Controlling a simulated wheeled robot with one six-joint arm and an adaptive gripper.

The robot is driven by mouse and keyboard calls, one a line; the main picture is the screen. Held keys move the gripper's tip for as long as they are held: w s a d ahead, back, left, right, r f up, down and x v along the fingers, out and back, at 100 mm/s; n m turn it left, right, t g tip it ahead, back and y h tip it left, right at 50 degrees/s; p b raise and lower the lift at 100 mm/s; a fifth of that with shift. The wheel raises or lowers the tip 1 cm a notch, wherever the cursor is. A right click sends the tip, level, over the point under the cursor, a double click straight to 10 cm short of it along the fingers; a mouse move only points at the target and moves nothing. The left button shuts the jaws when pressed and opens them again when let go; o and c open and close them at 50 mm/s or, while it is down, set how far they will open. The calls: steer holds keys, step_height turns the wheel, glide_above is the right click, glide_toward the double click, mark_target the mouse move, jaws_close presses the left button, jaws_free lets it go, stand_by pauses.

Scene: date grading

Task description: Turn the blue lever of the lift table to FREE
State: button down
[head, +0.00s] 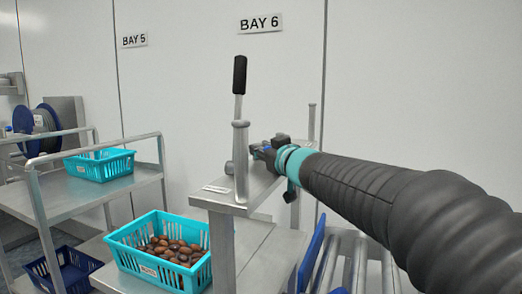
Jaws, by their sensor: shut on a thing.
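The lift table (224,203) is a grey steel stand in the middle of the head view, with a small white label (217,189) on its top. A tall handle with a black grip (240,75) rises above a grey post (241,160) at its near corner. My gripper (257,151) reaches in from the right, low over the table top behind that post. The rest of the lever and any FREE marking cannot be made out.
A turquoise basket (119,257) of brown dates (172,250) stands left of the table's post. A steel trolley (55,190) with another turquoise basket (100,164) is at the left. Rollers (346,262) and a blue panel (312,252) lie below my arm.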

steer(key=shift+w+d+n+g+y, duration=0.2)
steer(key=shift+d+n+g+y, duration=0.3)
steer(key=shift+y, duration=0.3)
steer(key=shift+w+d+n+g+y, duration=0.1)
steer(key=shift+w+n+g+y, duration=0.1)
steer(key=shift+n+g+y, duration=0.7)
steer(key=shift+w+d+r+n+g+y, duration=0.1)
steer(key=shift+w+n+g+y, duration=0.1)
steer(key=shift+n+g+y, duration=1)
steer(key=shift+w+d+r+n+g+y, duration=0.1)
steer(key=shift+w+n+g+y, duration=0.1)
steer(key=shift+n+g+y, duration=1)
steer(key=shift+g+h, duration=0.3)
steer(key=shift+h, duration=0.1)
steer(key=shift+s, duration=0.1)
steer(key=c, duration=1.2)
jaws_free()
steer(key=shift+o, duration=0.3)
steer(key=shift+d, duration=0.1)
steer(key=shift+f, duration=0.1)
steer(key=shift+a, duration=0.2)
